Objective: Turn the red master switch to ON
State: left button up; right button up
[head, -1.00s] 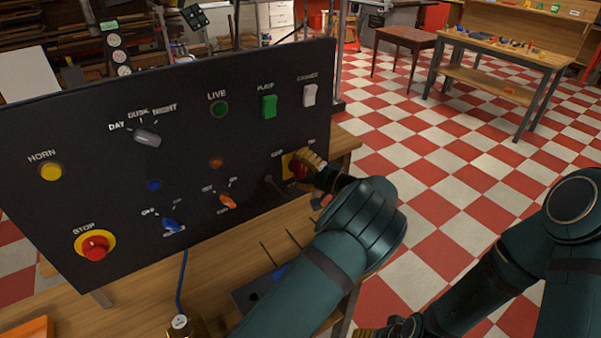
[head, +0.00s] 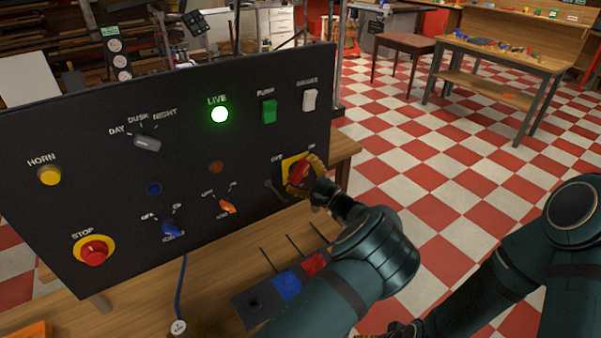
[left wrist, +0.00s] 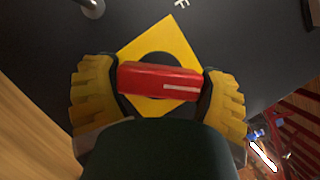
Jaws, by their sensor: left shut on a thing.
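The red master switch (head: 299,172) sits on a yellow diamond plate (head: 287,162) at the right of the black panel. Its handle is tilted, with its upper end toward the ON label at the upper right. My left gripper (head: 304,176) is shut on the red handle. In the left wrist view, the handle (left wrist: 160,80) lies between the two yellow fingers (left wrist: 160,92), over the yellow plate (left wrist: 160,45). The green LIVE lamp (head: 219,114) is lit. My right gripper (head: 402,329) is at the bottom edge, partly cut off; its jaws are not clear.
The panel also bears a green rocker (head: 269,111), a white rocker (head: 310,100), an orange knob (head: 227,207), a blue knob (head: 172,229) and a red STOP button (head: 94,252). A tray with coloured blocks (head: 287,286) lies on the bench below my left arm.

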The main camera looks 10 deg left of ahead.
pick_arm(q)
jog(key=shift+m, duration=0.5)
jog(key=o, duration=1)
jog(key=shift+o, duration=0.2)
jog(key=shift+d, duration=0.1)
jog(key=v, duration=1.2)
